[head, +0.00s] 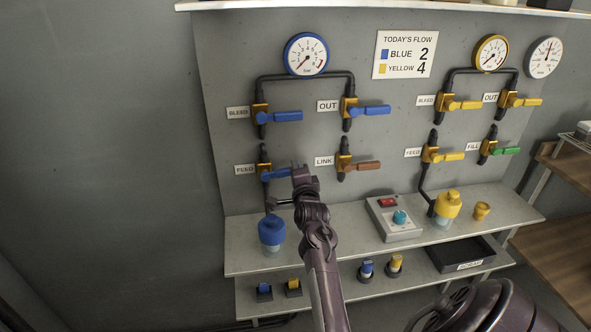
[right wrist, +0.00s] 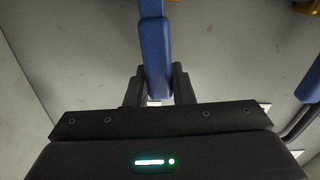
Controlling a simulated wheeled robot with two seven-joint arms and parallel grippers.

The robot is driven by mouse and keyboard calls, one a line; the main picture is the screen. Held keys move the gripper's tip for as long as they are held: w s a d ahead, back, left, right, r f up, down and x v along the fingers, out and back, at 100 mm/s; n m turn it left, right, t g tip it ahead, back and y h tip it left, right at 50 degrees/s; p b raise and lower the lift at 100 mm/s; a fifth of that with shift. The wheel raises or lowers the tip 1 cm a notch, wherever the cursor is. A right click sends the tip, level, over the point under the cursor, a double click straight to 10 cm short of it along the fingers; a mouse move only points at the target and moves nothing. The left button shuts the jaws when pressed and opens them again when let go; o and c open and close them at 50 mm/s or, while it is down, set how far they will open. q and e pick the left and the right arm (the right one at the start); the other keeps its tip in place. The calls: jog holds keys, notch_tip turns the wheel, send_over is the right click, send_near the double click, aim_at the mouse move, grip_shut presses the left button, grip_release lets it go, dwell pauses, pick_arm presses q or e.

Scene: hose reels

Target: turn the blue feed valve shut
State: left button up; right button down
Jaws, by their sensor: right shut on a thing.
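The blue feed valve (head: 264,168) is on the grey panel at the left, just right of the FEED label (head: 245,169). Its blue lever (head: 274,174) points right, about level with a slight upward tilt. My right gripper (head: 293,171) is at the lever's free end, shut on it. In the right wrist view the blue lever (right wrist: 154,45) runs down between the two dark fingers of my right gripper (right wrist: 157,92). The lever's tip is partly hidden by the gripper. My left gripper is not in view.
Close by are the bleed lever (head: 287,116) above and the brown link lever (head: 362,166) to the right. A blue-capped jar (head: 271,230) stands on the shelf below. A switch box (head: 393,218) and a yellow-capped jar (head: 446,206) stand further right. The wall at left is clear.

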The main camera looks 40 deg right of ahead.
jog(key=shift+f+m, duration=0.65)
jog(key=shift+m, duration=0.15)
jog(key=c, duration=1.2)
grip_release()
jog(key=shift+c, duration=0.2)
